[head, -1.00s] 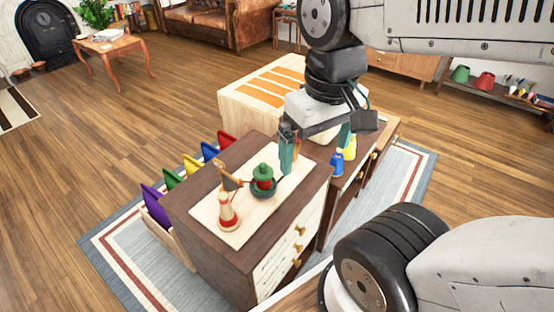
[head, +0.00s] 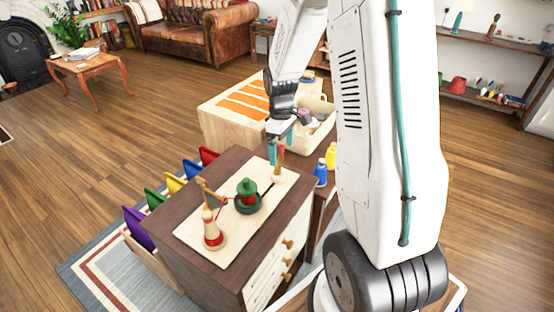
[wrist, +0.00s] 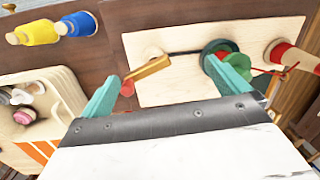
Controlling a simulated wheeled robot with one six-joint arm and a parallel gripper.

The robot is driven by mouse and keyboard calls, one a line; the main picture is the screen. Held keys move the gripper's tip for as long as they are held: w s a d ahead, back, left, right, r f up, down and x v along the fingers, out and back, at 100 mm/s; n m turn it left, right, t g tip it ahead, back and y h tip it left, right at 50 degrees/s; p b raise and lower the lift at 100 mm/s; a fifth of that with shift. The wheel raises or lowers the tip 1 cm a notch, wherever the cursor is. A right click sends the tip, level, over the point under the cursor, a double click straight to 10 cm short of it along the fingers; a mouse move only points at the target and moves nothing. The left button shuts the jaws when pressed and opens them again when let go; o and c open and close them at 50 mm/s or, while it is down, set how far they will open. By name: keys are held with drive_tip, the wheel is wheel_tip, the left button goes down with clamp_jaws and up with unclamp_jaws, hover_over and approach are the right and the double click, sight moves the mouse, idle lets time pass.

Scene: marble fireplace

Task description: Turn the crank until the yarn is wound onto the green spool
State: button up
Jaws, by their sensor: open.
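A wooden board (head: 191,236) on a dark cabinet carries the green spool (head: 247,187), with some red around its lower part. A cone with red yarn (head: 212,232) stands at the board's near left end. The crank (head: 279,169) is at the far right end; in the wrist view it is an orange wooden arm (wrist: 150,71) with a red tip, joined to the spool side by a dark rod. My gripper (head: 279,150) is open by the crank. In the wrist view its teal fingers (wrist: 168,72) are wide apart, the crank between them in the picture; contact cannot be told.
Blue and yellow spools (head: 320,174) stand beside the cabinet top's right edge. A pale container (head: 318,108) and a striped wooden box (head: 225,108) lie behind. Coloured panels (head: 139,228) line the cabinet's left side. Open wood floor lies to the left.

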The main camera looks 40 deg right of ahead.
sight(280, 161)
drive_tip(key=shift+w+d+r+n+t, duration=0.2)
drive_tip(key=shift+w+n, duration=0.1)
drive_tip(key=shift+w, duration=0.25)
drive_tip(key=shift+w+d+r+n+t, duration=0.1)
drive_tip(key=shift+w+n+t, duration=0.15)
drive_tip(key=shift+w, duration=0.3)
drive_tip(key=shift+w+d+n, duration=0.1)
drive_tip(key=shift+w+n, duration=0.15)
drive_tip(key=shift+n, duration=0.2)
drive_tip(key=shift+d+f, duration=0.1)
drive_tip(key=shift+d, duration=0.05)
drive_tip(key=shift+d+f+n, duration=0.1)
drive_tip(key=shift+f+n, duration=0.2)
wheel_tip(280, 161, down, 7)
drive_tip(key=shift+s, duration=0.1)
drive_tip(key=shift+c, duration=0.3)
